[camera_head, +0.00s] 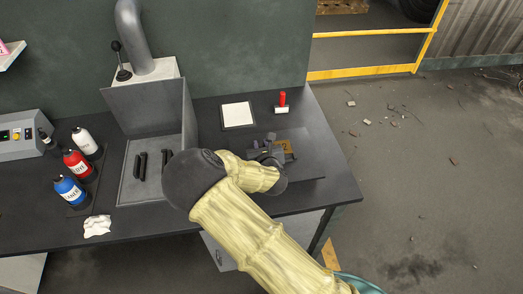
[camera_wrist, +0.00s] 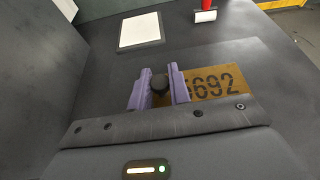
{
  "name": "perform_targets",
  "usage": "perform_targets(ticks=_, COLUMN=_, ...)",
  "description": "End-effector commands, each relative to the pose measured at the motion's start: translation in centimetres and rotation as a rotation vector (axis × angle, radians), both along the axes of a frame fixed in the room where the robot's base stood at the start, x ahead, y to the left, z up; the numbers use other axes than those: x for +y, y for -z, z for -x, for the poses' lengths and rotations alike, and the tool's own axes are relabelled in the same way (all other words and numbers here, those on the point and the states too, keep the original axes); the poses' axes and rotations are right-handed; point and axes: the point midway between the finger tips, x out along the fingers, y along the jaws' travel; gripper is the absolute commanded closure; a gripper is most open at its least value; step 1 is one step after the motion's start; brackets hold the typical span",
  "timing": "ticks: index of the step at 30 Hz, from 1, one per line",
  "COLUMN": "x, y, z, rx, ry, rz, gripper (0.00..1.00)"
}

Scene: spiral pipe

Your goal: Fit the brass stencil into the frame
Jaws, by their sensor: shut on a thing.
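My gripper (camera_wrist: 159,88) has two purple fingers shut on the stencil's dark round knob (camera_wrist: 159,83). In the head view the stencil (camera_head: 288,147) is a small brown patch at the right of the bench, partly covered by my gripper (camera_head: 268,155). A dark flat plate (camera_head: 308,166) lies under and around it; I cannot tell whether the stencil is seated in a frame.
A white sheet (camera_head: 237,115) and a red-handled stamp (camera_head: 282,102) lie behind the stencil. An open metal box (camera_head: 128,190) with dark pieces stands to the left. Red (camera_head: 76,164), blue (camera_head: 70,190) and white (camera_head: 84,140) bottles stand further left, near a crumpled cloth (camera_head: 97,226).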

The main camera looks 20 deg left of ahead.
Motion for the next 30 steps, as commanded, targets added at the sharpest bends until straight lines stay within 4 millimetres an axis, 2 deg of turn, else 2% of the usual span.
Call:
perform_targets(ticks=3, x=-0.1, y=1.7, z=-0.1, rx=0.001, ry=0.001, rz=0.004, gripper=1.00)
perform_targets(ticks=6, x=-0.1, y=2.6, z=0.0, rx=0.000, ry=0.000, rz=0.002, gripper=1.00)
perform_targets(ticks=16, x=-0.1, y=3.0, z=0.0, rx=0.000, ry=0.001, rz=0.002, gripper=1.00)
perform_targets(ticks=17, x=-0.1, y=3.0, z=0.0, rx=0.000, ry=0.001, rz=0.002, gripper=0.75)
perform_targets(ticks=19, x=-0.1, y=2.9, z=0.0, rx=0.000, ry=0.001, rz=0.002, gripper=0.61)
perform_targets(ticks=30, x=-0.1, y=2.7, z=0.0, rx=0.001, ry=0.001, rz=0.001, gripper=0.59)
